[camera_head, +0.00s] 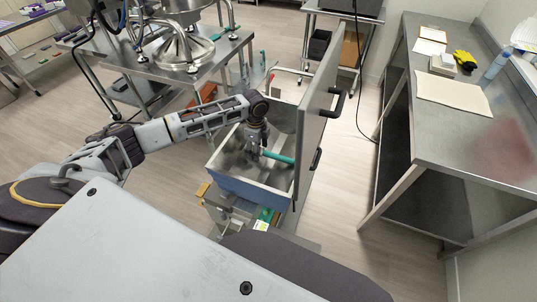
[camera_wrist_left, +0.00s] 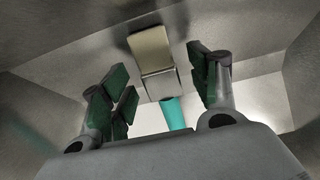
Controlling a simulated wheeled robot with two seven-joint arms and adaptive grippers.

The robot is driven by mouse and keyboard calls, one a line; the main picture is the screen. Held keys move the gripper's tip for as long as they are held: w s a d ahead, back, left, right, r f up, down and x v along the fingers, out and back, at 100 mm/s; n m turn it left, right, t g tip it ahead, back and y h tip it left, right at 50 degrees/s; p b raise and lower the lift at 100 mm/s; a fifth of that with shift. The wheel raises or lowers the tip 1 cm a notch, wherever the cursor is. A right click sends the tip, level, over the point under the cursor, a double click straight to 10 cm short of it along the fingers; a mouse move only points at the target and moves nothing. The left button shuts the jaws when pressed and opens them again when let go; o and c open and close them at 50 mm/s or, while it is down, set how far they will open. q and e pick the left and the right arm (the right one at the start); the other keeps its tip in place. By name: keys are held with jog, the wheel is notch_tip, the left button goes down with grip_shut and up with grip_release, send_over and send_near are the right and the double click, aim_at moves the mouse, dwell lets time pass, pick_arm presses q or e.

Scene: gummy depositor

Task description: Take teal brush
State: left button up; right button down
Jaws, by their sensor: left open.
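The teal brush lies inside an open metal-lined drawer (camera_head: 247,184); its teal handle (camera_head: 278,157) shows in the head view. In the left wrist view the brush has a teal handle end (camera_wrist_left: 173,114), a grey metal band (camera_wrist_left: 160,86) and a cream head (camera_wrist_left: 150,50). My left gripper (camera_head: 256,150) reaches down into the drawer at the brush. In the wrist view its green-padded fingers (camera_wrist_left: 160,82) stand apart, one on each side of the brush, with visible gaps. The brush's far end is hidden behind the gripper in the head view. My right gripper is not in view.
The drawer walls surround the gripper. A steel machine table (camera_head: 130,68) is at the back left, and a steel bench (camera_head: 452,120) is at the right.

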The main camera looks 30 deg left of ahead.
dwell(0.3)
pick_arm(q)
jog(key=c, duration=1.1)
jog(key=shift+r, duration=0.1)
notch_tip(320, 180, up, 10)
jog(key=shift+b, duration=0.35)
jog(key=o, duration=0.4)
grip_shut()
